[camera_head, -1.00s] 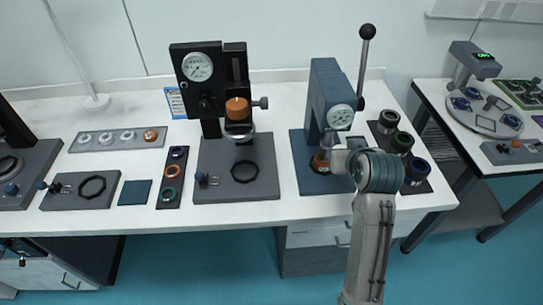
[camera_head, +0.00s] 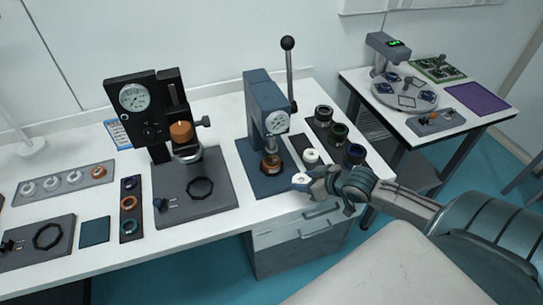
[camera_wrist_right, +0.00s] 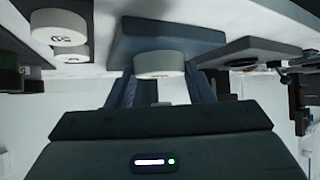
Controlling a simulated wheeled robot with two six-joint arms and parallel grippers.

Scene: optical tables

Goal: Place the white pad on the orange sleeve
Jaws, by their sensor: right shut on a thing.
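My right gripper (camera_head: 303,180) is shut on a white pad, a short round disc that also shows between the fingers in the right wrist view (camera_wrist_right: 160,64). In the head view it is in front of and to the right of the blue lever press (camera_head: 262,110), near the table's front edge. An orange-brown sleeve (camera_head: 271,166) stands on the press base under the ram, apart from the gripper. An orange cylinder (camera_head: 181,132) sits higher up in the black gauge press. My left gripper is not in view.
The press lever (camera_head: 290,70) stands upright. Small trays with rings fill the left of the table. A second table stands at the right.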

